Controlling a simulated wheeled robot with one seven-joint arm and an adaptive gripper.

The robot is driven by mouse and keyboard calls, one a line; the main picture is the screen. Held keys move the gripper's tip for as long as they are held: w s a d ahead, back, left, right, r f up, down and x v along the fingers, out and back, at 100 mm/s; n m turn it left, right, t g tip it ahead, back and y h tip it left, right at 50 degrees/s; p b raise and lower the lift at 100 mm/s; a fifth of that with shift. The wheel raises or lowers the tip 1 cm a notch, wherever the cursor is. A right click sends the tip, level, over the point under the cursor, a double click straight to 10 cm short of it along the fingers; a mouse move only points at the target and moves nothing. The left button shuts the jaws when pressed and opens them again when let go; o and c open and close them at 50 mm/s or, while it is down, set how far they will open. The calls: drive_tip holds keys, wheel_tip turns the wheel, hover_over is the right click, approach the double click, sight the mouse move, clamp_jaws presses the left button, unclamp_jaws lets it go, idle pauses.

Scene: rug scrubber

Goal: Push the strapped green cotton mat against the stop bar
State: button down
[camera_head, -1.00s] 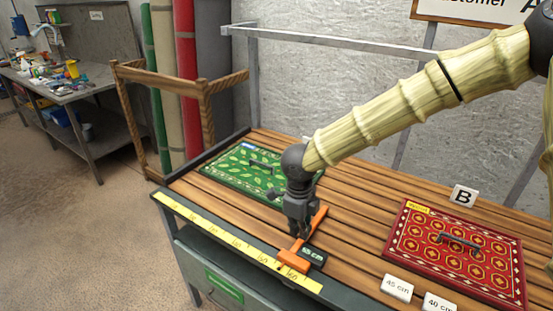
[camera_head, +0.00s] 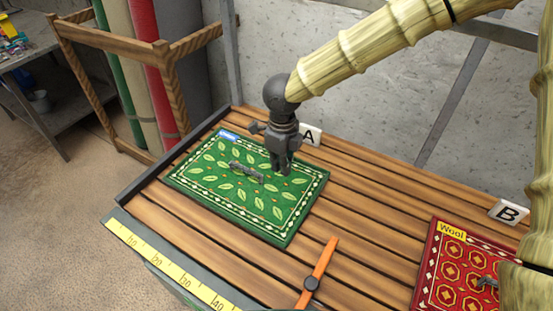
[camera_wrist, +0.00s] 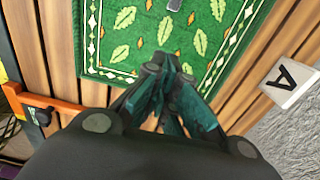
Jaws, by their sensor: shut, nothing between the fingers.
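The green mat (camera_head: 215,190) has a leaf pattern, a white diamond border, a blue tag at its far corner and a grey strap handle (camera_head: 246,172) in its middle. It lies flat on the slatted bench. My gripper (camera_head: 283,170) is shut and empty, pointing down at the mat's right far part, right of the handle. In the wrist view the shut fingers (camera_wrist: 168,70) overlap the mat's edge (camera_wrist: 110,72); contact cannot be told.
An orange slider arm (camera_head: 322,262) lies across the slats right of the mat, by a yellow ruler (camera_head: 175,272) on the front edge. A red mat (camera_head: 450,262) lies at the right. Signs A (camera_head: 309,134) and B (camera_head: 509,212) stand at the back.

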sight(270, 188)
drive_tip(key=s+f, duration=0.1)
drive_tip(key=s+f+p, duration=0.1)
drive_tip(key=f, duration=0.1)
drive_tip(key=shift+d, duration=0.1)
drive_tip(key=f, duration=0.1)
drive_tip(key=w+f, duration=0.1)
drive_tip(key=f, duration=0.3)
drive_tip(key=shift+w+f+p, duration=0.25)
drive_tip(key=shift+w+p, duration=0.15)
drive_tip(key=shift+w+a+r+p, duration=0.15)
drive_tip(key=shift+a+p, duration=0.1)
drive_tip(key=shift+a, duration=0.15)
drive_tip(key=shift+w+a+r+p, duration=0.1)
drive_tip(key=shift+a+p, duration=0.1)
drive_tip(key=shift+a, duration=0.2)
drive_tip(key=shift+w+a+r, duration=0.1)
drive_tip(key=shift+a, duration=0.25)
drive_tip(key=shift+w+a+f+p, duration=0.3)
drive_tip(key=shift+w+a+p, duration=0.05)
drive_tip(key=shift+w+a, duration=0.2)
drive_tip(key=shift+s+r, duration=0.1)
drive_tip(key=shift+s, duration=0.05)
drive_tip(key=shift+w, duration=0.2)
